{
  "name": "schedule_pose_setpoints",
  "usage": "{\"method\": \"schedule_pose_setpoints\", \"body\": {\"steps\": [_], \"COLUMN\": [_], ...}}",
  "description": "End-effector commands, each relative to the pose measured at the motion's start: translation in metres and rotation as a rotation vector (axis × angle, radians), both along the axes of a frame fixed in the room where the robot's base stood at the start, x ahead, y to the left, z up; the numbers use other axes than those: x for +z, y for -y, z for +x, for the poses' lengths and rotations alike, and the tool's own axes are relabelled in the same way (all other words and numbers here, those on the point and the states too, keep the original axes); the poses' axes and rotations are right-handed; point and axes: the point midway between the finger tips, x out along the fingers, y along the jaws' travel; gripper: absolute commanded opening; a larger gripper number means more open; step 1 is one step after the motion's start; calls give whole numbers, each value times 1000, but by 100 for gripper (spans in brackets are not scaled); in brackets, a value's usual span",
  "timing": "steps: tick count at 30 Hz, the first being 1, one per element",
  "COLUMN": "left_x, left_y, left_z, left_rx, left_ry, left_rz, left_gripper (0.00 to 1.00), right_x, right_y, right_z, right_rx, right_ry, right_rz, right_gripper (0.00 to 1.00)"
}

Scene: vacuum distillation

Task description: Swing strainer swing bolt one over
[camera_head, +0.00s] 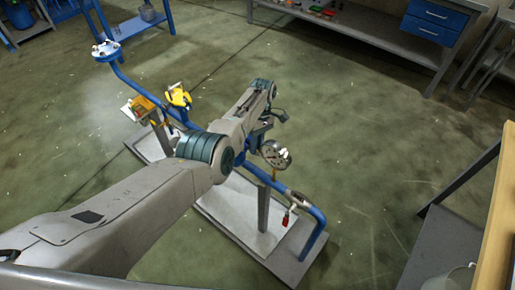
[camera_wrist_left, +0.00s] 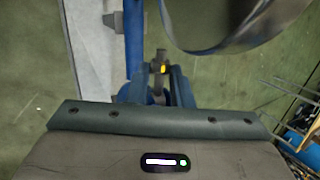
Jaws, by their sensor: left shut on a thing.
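My left arm reaches over the blue pipe rig, and its gripper (camera_head: 262,130) is beside a round metal-rimmed part (camera_head: 275,154). In the left wrist view the gripper (camera_wrist_left: 158,88) is shut on a small metal swing bolt (camera_wrist_left: 160,60) with a yellow mark. The bolt stands up between the fingertips; its lower end is hidden. The rim of a large round metal part (camera_wrist_left: 228,38) is just above and right of the bolt, and I cannot tell if they touch. The bolt is too small to make out in the head view. My right gripper is not in view.
The blue pipe (camera_head: 316,222) runs along a grey base plate (camera_head: 240,232). A red tag (camera_head: 286,219) hangs near its front end. A yellow fitting (camera_head: 179,96) and an orange one (camera_head: 143,106) stand further back. A bench is at the right edge; open floor lies between.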

Motion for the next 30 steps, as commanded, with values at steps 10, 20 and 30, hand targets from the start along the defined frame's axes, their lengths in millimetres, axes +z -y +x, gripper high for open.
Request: {"method": "schedule_pose_setpoints", "body": {"steps": [10, 20, 30], "left_x": [3, 3, 22], "left_y": [-2, -2, -1], "left_z": [2, 2, 13], "left_rx": [-1, 0, 0], "left_ry": [-38, -37, -34], "left_rz": [-56, -55, -56], "left_gripper": [0, 30, 30], "right_x": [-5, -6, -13], "right_y": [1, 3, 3], "right_z": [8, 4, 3], "right_rx": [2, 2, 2], "right_ry": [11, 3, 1], "right_rz": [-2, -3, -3], "right_gripper": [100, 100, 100]}}
